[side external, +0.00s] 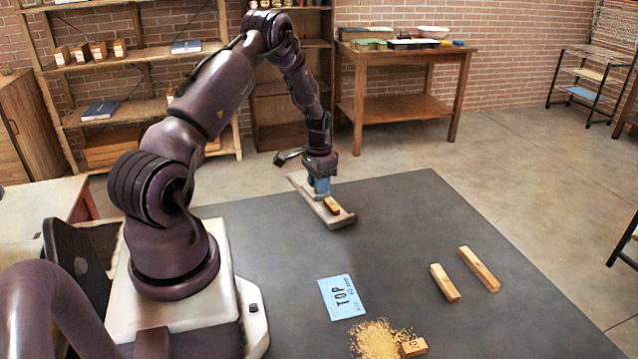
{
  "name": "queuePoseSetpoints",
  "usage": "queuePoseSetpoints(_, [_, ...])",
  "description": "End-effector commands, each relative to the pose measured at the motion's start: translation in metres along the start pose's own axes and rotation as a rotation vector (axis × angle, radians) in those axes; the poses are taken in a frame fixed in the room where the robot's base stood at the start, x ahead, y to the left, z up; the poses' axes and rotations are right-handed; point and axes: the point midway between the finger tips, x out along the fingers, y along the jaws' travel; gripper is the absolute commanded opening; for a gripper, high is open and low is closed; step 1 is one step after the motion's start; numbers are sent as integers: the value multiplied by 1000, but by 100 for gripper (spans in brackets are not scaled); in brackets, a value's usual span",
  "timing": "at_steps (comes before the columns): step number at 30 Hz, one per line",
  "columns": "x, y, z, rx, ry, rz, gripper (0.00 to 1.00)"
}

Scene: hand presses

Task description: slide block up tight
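A pale grey, long narrow press base (342,219) lies near the back edge of the dark mat. A small wooden block (332,206) sits on it, towards its near end. My gripper (321,192) points down over the middle of the base, just behind the wooden block. A blue part shows at the gripper's end; I cannot tell whether it belongs to the gripper or the press. The fingertips are too small and hidden to tell whether they are open or shut, or whether they touch the block.
On the dark mat (250,225) lie two loose wooden blocks, one shorter (445,283) and one longer (479,269). A blue card marked TOP (342,297) lies nearer, by a sawdust-like pile (378,340) with a numbered block (413,347). The mat's middle is clear.

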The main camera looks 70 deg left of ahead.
Motion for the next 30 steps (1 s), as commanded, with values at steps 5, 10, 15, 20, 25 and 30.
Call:
queuePoseSetpoints(5, [0, 1, 0, 0, 0, 0, 0])
queuePoseSetpoints(10, [-1, 25, -1, 5, -1, 1, 0])
queuePoseSetpoints(15, [0, 40, 0, 2, -1, 0, 0])
queuePoseSetpoints(20, [0, 40, 0, 1, 0, 0, 0])
queuePoseSetpoints(25, [0, 40, 0, 1, 0, 0, 44])
queuePoseSetpoints(30, [0, 40, 0, 0, 0, 0, 51])
